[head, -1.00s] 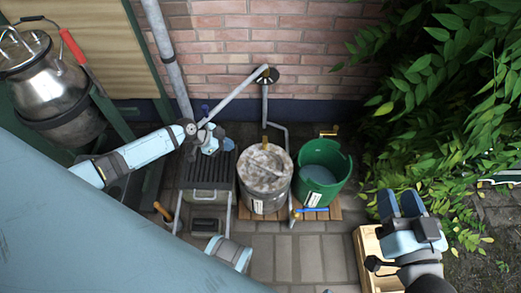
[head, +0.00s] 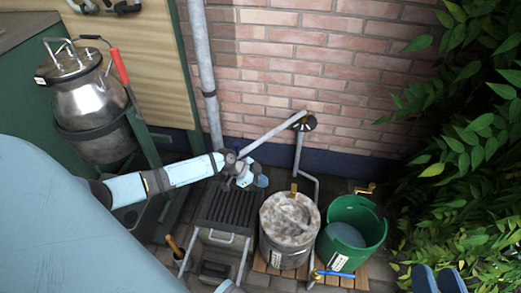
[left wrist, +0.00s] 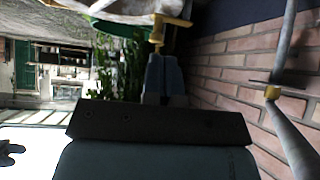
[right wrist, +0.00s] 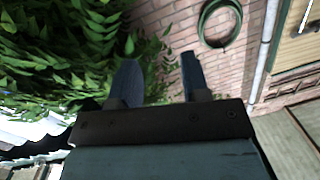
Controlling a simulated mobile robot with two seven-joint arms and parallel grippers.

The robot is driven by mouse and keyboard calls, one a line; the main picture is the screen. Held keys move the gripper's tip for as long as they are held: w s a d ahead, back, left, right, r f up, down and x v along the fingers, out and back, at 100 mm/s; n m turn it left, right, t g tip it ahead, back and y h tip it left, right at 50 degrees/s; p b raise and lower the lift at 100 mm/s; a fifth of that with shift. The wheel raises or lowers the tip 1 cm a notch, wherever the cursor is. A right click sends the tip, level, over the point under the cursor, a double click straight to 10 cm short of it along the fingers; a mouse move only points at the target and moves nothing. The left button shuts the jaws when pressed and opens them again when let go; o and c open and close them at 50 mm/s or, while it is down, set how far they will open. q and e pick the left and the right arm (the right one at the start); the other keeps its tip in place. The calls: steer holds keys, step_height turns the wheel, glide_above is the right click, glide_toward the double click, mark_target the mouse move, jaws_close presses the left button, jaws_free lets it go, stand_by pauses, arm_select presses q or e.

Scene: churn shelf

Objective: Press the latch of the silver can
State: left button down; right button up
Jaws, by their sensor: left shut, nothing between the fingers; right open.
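The silver can (head: 88,112) is a shiny metal churn with a lid and top handle, held in a green stand at upper left in the head view. A red-gripped lever (head: 119,67) stands beside it. I cannot make out its latch for sure. A second, grey can (head: 285,250) with a mottled top carries a brass tab (head: 294,189) at its back rim. My left gripper (head: 255,178) is shut and empty, behind and left of this grey can. In the left wrist view its fingertips (left wrist: 163,58) point toward a brass piece (left wrist: 172,22). My right gripper (head: 438,277) is open and empty at lower right.
A green bucket (head: 377,232) with a brass fitting stands right of the grey can. A slatted grey box (head: 228,212) lies left of it. A pipe (head: 206,75) runs down the brick wall (head: 330,60). Leafy branches (head: 480,140) fill the right side.

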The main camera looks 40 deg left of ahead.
arm_select(q)
steer(key=b+x, duration=0.1)
steer(key=x, duration=0.5)
steer(key=shift+f+b, duration=0.1)
steer(key=shift+b, duration=0.3)
steer(key=shift+w+d+f+b, duration=0.1)
steer(key=shift+w+d+b, duration=0.1)
steer(key=shift+w+d, duration=0.45)
steer(key=shift+w+d+b, duration=0.15)
steer(key=shift+w+d, duration=0.3)
steer(key=shift+d, duration=0.45)
arm_select(e)
steer(key=shift+w+d+f+n, duration=0.1)
steer(key=shift+w+f+n, duration=0.2)
steer(key=shift+f, duration=0.15)
steer(key=shift+w+d+f+n, duration=0.1)
steer(key=shift+w+f+n, duration=0.1)
steer(key=shift+f+n, duration=0.15)
steer(key=shift+r, duration=0.1)
